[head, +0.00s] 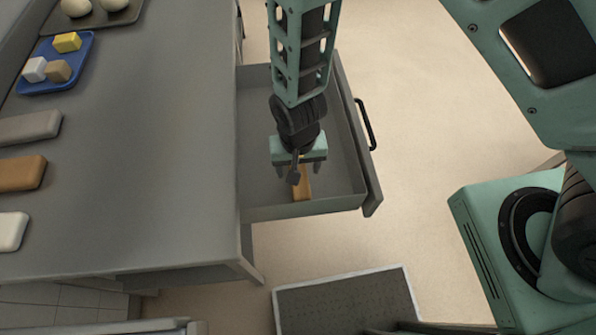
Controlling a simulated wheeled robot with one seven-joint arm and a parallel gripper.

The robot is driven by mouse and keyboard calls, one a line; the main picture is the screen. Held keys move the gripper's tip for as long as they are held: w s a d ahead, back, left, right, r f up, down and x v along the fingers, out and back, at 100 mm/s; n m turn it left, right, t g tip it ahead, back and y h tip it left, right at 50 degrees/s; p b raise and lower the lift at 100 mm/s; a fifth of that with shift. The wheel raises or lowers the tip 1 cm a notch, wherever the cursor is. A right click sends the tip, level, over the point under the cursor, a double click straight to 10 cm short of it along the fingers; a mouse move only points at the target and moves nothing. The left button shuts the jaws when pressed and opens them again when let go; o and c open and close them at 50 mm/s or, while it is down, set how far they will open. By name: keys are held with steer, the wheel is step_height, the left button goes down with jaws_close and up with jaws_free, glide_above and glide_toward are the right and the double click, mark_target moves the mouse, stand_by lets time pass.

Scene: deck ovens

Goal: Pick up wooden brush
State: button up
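A light brown wooden piece, likely the wooden brush (303,188), lies in the open grey drawer (344,140) near its front corner in the picture. My gripper and a dark part at its middle hide the upper part of the piece, so its full shape cannot be told. My gripper (298,172) points down into the drawer above the piece. Its two dark fingers are apart, one to each side of the piece. The gap between fingers and piece looks clear, but the exact height is hard to tell.
The grey counter (150,150) is left of the drawer. On it lie a blue tray (84,72) with yellow, white and brown blocks, and grey (30,127), brown (22,173) and white (12,231) blocks. The drawer's walls and black handle (366,125) surround my gripper's right side.

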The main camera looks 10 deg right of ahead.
steer(key=shift+f, duration=1.15)
steer(key=c, duration=1.2)
steer(key=shift+r, duration=0.15)
step_height(320, 180, up, 10)
steer(key=shift+f+b, duration=0.1)
steer(key=shift+b, duration=0.3)
